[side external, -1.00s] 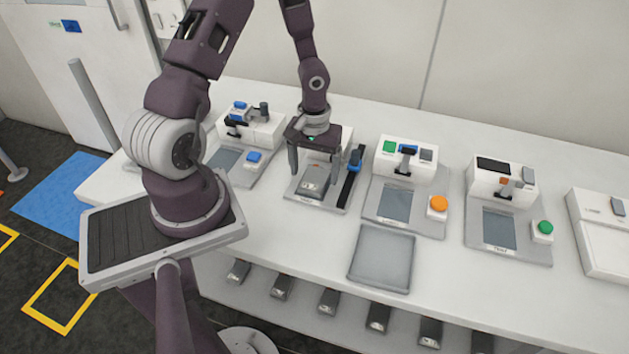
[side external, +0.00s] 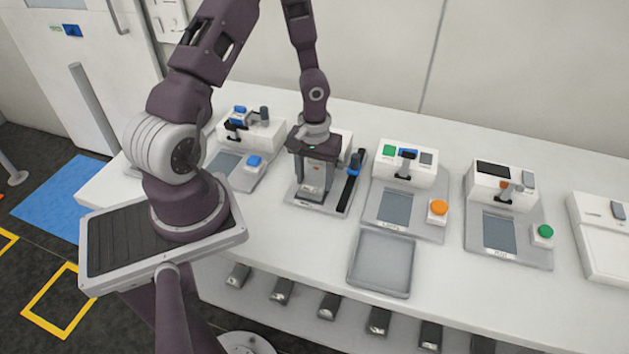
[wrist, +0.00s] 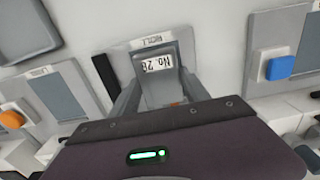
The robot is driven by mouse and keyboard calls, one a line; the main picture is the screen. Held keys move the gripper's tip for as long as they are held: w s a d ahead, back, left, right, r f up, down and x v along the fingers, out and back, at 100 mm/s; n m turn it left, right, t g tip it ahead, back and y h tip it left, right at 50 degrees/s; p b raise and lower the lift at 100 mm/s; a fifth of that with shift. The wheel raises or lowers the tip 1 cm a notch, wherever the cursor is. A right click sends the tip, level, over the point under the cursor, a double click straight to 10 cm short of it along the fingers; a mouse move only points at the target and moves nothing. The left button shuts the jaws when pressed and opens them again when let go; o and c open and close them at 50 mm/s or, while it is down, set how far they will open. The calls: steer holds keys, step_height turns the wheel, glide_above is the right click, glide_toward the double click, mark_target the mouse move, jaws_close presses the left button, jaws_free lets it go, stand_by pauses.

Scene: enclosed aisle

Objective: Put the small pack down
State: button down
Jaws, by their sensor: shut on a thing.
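The small pack is a grey block (side external: 316,178) with a pale label; in the wrist view the pack (wrist: 160,90) shows a label reading like "No. 28". My gripper (side external: 315,184) is shut on it, with one finger on each side. The pack is over the plate of the station marked "ROLL" (wrist: 152,41), second from the left in the side view (side external: 335,207). I cannot tell whether its underside touches the plate.
An empty grey tray (side external: 382,263) lies at the table's front. Stations with a blue button (side external: 254,160) and an orange button (side external: 438,207) flank this one. Several packs (side external: 329,305) sit on the shelf below.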

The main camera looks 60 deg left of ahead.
step_height(320, 180, up, 10)
steer(key=f, duration=0.1)
glide_above(396, 208)
step_height(396, 208, down, 9)
steer(key=shift+s+f, duration=0.1)
steer(key=shift+f, duration=0.1)
steer(key=c, duration=0.5)
jaws_free()
